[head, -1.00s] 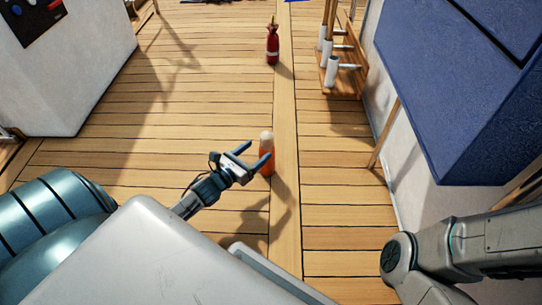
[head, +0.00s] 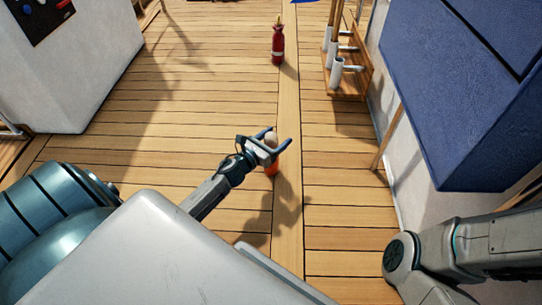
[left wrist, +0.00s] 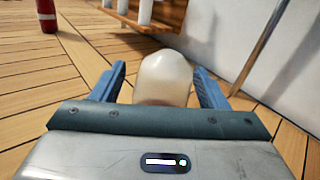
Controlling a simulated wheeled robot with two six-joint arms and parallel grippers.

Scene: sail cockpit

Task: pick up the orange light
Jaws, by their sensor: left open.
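The orange light (head: 271,170) stands upright on the wooden deck, with a pale rounded top and an orange body. My left gripper (head: 278,138) is open at its upper part and hides some of it in the head view. In the left wrist view the light's pale dome (left wrist: 165,76) shows between the two blue fingers of my left gripper (left wrist: 163,84), with a gap on each side. The light's lower body is mostly hidden there by the gripper. My right arm enters at the lower right of the head view, but its gripper is out of view.
A red fire extinguisher (head: 278,45) stands farther off on the deck; it also shows in the left wrist view (left wrist: 47,15). A wooden rack (head: 348,80) with white tubes is at the right, beside a blue-topped white bench (head: 460,90). A white console (head: 80,70) is at the left.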

